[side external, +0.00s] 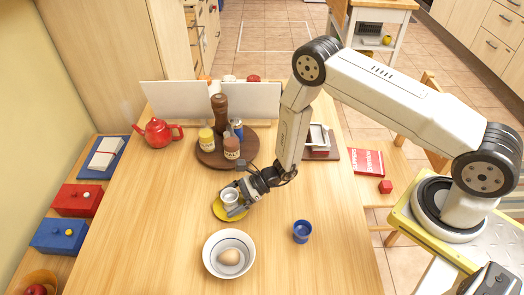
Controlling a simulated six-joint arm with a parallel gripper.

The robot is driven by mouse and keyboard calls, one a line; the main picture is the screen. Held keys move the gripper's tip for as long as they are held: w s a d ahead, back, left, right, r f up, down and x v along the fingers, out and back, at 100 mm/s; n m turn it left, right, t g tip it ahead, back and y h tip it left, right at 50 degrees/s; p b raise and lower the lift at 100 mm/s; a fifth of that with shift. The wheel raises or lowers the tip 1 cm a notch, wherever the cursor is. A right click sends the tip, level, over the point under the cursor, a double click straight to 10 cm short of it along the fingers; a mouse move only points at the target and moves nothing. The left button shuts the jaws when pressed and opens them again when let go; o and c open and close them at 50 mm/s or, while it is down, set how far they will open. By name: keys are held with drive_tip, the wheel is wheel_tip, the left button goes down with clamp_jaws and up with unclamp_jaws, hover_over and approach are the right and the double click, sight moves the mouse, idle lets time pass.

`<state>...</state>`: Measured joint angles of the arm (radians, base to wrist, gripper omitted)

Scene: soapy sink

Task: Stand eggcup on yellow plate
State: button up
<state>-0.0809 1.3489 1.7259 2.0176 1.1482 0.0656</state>
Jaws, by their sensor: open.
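A small yellow plate (219,213) lies on the wooden table near its middle. A small whitish cup that looks like an eggcup (230,196) stands upright on the plate. My gripper (236,199) is open at this cup, with its fingers low over the plate and close around the cup. Whether the fingers touch the cup I cannot tell. The gripper hides part of the plate's right side. A small blue cup (301,231) stands apart on the table to the right.
A white bowl (212,263) with an egg (229,257) stands in front of the plate. Behind is a round dark tray (206,158) with a pepper mill (220,113) and jars. A red teapot (158,132) stands back left. The table's left front is clear.

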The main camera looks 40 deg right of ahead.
drive_tip(key=shift+r, duration=0.2)
drive_tip(key=v, duration=1.2)
drive_tip(key=shift+s, duration=0.1)
idle(0.3)
drive_tip(key=shift+s+a+r+n, duration=0.2)
drive_tip(key=shift+r+n, duration=0.1)
drive_tip(key=shift+r, duration=0.1)
drive_tip(key=s+d+r+n+g+h, duration=0.1)
drive_tip(key=s+r+n+g+h, duration=0.4)
drive_tip(key=s+r+n+g, duration=0.4)
drive_tip(key=d+r+n+t+h, duration=0.6)
drive_tip(key=r+n, duration=0.3)
drive_tip(key=n, duration=0.3)
drive_tip(key=shift+s+d+r+n+t+h, duration=0.2)
drive_tip(key=shift+s+d+n+t+h, duration=0.1)
drive_tip(key=shift+s+d+n+h, duration=0.4)
